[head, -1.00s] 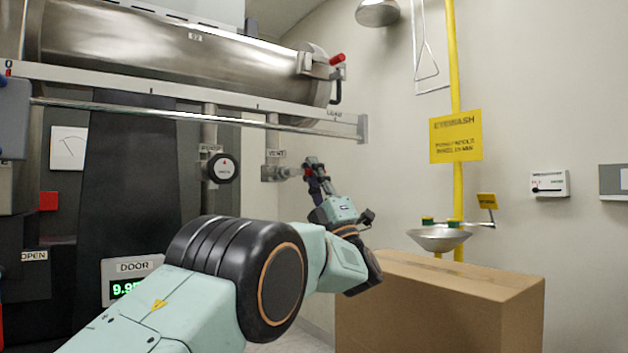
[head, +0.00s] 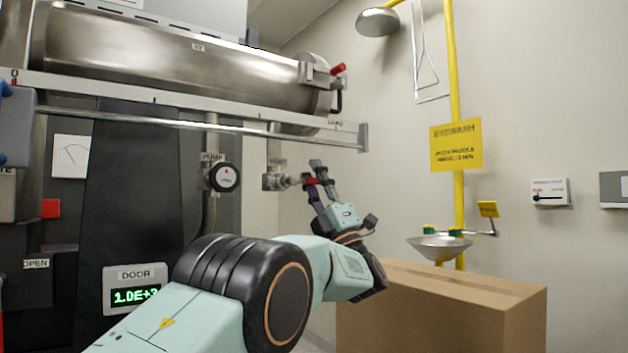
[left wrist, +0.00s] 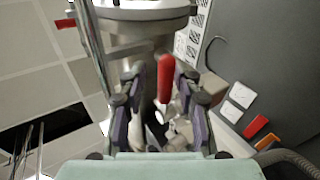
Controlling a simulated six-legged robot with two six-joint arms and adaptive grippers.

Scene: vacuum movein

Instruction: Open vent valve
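The vent valve (head: 275,181) is a metal fitting under the white rail, left of my left gripper. Its red lever handle (head: 312,181) shows as a short red piece by the fingers. In the left wrist view the red handle (left wrist: 165,78) stands between the two fingers, with gaps on both sides. My left gripper (head: 314,173) is open around the handle; its spread fingers also show in the left wrist view (left wrist: 160,80). The door display (head: 134,296) reads about 1.0E+3. My right gripper is not in view.
The pump valve knob (head: 224,177) is left of the vent valve. A steel cylinder (head: 180,55) and the rail (head: 250,105) lie above. A cardboard box (head: 440,310) stands below right, before the eyewash basin (head: 440,246). The wall side has free room.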

